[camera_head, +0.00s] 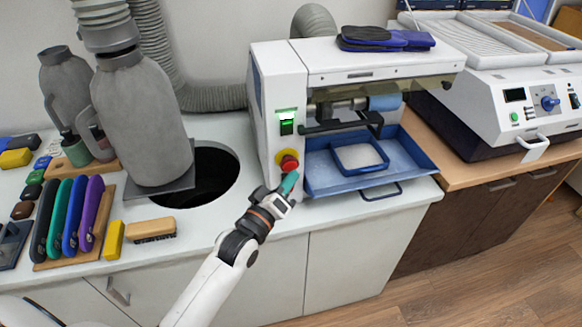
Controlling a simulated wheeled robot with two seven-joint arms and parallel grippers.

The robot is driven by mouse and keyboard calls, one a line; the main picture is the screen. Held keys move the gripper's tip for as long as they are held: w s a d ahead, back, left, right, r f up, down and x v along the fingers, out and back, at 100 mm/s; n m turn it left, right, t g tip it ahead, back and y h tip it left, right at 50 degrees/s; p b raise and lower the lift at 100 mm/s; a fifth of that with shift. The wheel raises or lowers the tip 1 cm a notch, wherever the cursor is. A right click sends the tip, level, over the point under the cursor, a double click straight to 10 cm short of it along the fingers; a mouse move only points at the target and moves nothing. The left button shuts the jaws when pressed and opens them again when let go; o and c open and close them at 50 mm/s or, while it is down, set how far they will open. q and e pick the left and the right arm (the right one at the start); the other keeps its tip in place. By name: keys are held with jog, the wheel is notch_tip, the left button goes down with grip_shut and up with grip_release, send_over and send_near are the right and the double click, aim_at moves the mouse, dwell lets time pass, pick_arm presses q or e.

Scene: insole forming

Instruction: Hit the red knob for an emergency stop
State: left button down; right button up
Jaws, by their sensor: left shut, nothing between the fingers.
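The red knob (289,162) sits on a yellow base (281,155) on the front of the white machine (279,85), below a lit green switch (287,122). My left gripper (289,183) is shut and empty, its teal fingertips just below the red knob. The tips look very close to the knob's lower edge; I cannot tell whether they touch it. My left arm reaches up from the bottom of the view. My right gripper is not in view.
A blue tray (416,158) sticks out of the machine to the right of the knob. A round dark hole (217,180) is in the counter at left, with a grey bottle (143,120) beside it. A wooden brush (150,229) lies near the front edge.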

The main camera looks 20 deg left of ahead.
pick_arm(q)
jog(key=shift+w+a, duration=0.4)
jog(key=shift+w, duration=0.15)
dwell(0.8)
jog(key=shift+s+d+p, duration=0.5)
jog(key=shift+s, duration=0.25)
jog(key=s+d+p, duration=0.1)
jog(key=s, duration=0.1)
jog(key=s+d, duration=0.1)
jog(key=s, duration=0.1)
jog(key=shift+d+p, duration=0.4)
dwell(0.5)
